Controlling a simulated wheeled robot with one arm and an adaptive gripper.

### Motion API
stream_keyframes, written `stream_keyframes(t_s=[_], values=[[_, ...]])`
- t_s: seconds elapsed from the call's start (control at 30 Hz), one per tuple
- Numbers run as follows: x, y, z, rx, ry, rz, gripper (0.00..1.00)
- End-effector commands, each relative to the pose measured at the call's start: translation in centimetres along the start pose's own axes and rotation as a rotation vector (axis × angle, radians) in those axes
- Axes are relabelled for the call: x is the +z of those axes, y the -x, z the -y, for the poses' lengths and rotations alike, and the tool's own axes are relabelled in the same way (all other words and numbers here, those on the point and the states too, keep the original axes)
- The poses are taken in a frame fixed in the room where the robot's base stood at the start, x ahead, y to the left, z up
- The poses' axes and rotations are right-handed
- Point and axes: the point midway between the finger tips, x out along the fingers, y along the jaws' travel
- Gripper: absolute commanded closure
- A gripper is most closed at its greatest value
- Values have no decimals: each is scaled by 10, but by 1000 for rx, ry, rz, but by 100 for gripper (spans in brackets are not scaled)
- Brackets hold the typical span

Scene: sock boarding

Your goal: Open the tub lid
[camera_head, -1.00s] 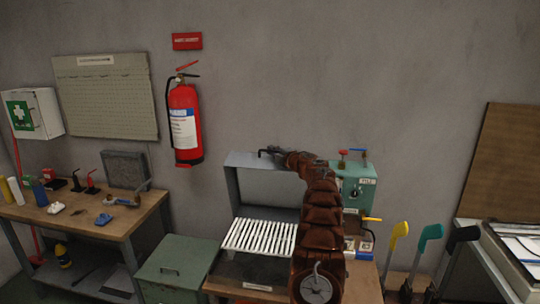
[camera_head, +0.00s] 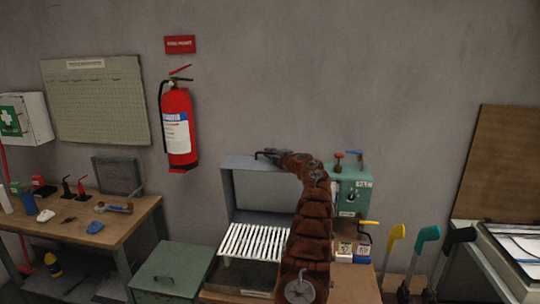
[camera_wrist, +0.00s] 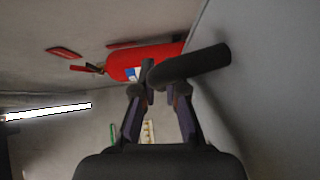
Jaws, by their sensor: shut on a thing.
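The frame looks like a raised lid or hood, but I cannot tell which. A green tub-like box (camera_head: 172,268) with a handle on its closed lid stands at the lower left of the tray. My arm hides part of the tray's right side.
A teal control box (camera_head: 352,190) with red and blue valves stands right of my arm. A red fire extinguisher (camera_head: 178,125) hangs on the wall. A workbench (camera_head: 130,225) with small tools is at left. Yellow, teal and black sock boards (camera_head: 428,235) stand at right.

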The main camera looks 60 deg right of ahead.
Motion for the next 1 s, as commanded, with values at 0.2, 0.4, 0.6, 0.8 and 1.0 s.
stream_keyframes(t_s=[0.2, 0.4, 0.6, 0.8, 1.0], values=[[-2, 0, -7, 11, 2, -6, 76], [3, 1, 1, 5, -3, -2, 63], [4, 1, 4, 1, -5, 0, 63], [5, 3, 4, -2, -7, 0, 63], [6, 9, 6, -5, -6, -2, 63]])
